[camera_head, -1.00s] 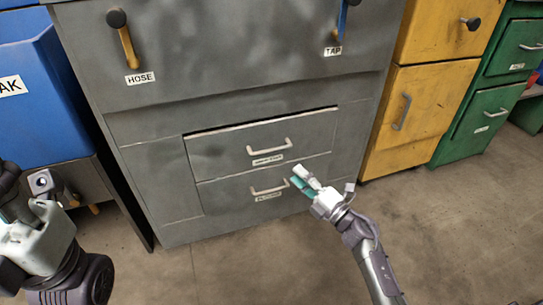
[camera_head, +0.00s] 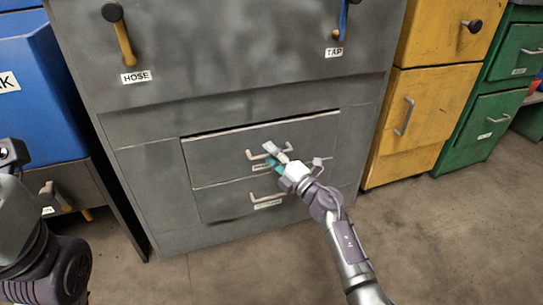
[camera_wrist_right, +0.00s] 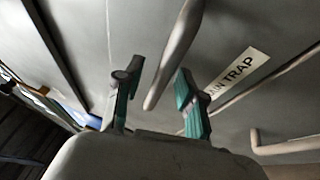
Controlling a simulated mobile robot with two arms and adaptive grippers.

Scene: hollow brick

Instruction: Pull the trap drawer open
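The trap drawer (camera_head: 215,155) is the upper of two grey drawers low in the grey cabinet and looks shut. Its pale bar handle (camera_head: 254,156) is partly hidden by my right gripper (camera_head: 272,155). In the right wrist view this handle (camera_wrist_right: 176,52) reaches between the two teal-padded fingers of my right gripper (camera_wrist_right: 160,95), which stand apart with visible gaps to it. The label reading "TRAP" (camera_wrist_right: 240,72) lies beside the handle. My left gripper (camera_head: 12,160) is cut off at the left edge of the head view, and its fingers are unclear.
The lower drawer (camera_head: 225,203) has a similar handle, which also shows in the wrist view (camera_wrist_right: 285,147). HOSE (camera_head: 120,40) and TAP (camera_head: 337,34) levers are higher up. Yellow (camera_head: 425,100) and green (camera_head: 497,95) cabinets stand right. The floor (camera_head: 430,240) in front is clear.

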